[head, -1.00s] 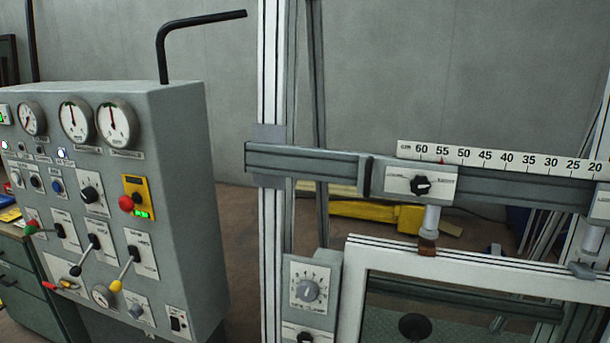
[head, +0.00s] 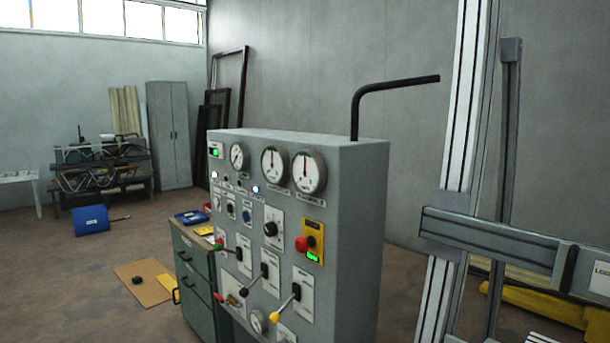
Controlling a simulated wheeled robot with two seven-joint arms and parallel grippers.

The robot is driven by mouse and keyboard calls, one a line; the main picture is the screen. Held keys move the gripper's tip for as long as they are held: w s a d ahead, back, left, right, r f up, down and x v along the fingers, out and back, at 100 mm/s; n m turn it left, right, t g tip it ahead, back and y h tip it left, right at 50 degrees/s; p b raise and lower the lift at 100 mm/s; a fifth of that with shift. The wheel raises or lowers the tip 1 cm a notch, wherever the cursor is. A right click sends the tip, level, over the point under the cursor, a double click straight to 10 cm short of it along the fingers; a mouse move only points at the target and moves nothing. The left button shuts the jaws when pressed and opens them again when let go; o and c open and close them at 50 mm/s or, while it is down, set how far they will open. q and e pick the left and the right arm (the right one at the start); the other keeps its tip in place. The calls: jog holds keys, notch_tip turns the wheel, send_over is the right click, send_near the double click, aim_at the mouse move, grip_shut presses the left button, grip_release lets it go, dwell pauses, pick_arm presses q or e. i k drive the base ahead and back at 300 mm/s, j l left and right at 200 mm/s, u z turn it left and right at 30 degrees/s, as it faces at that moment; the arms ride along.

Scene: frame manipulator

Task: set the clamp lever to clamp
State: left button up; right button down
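The grey control cabinet (head: 350,240) stands in the middle of the head view, with its front facing left. Its lower front carries several levers: one with a green knob (head: 219,244), one with a black knob (head: 243,292) and one with a yellow knob (head: 275,319). The black and yellow levers tilt down to the left. A small red-tipped handle (head: 219,297) sits lower left. The labels are too small to read, so I cannot tell which is the clamp lever. Neither of my grippers is in view.
A red knob on a yellow plate (head: 313,241) and round gauges (head: 307,172) are on the cabinet front. A black bent bar (head: 395,84) rises from its top. An aluminium frame post (head: 455,150) stands at the right. A green drawer unit (head: 195,270) adjoins at the left.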

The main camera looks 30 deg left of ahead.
aim_at(219, 247)
jog(key=j+u, duration=0.1)
jog(key=u, duration=0.35)
jog(key=j+u, duration=0.15)
jog(key=u, duration=0.35)
jog(key=j+u, duration=0.15)
jog(key=u, duration=0.3)
jog(key=i+j+z, duration=0.15)
jog(key=i+j, duration=0.75)
jog(key=i+j+z, duration=0.1)
jog(key=i+j, duration=0.8)
jog(key=j, duration=0.1)
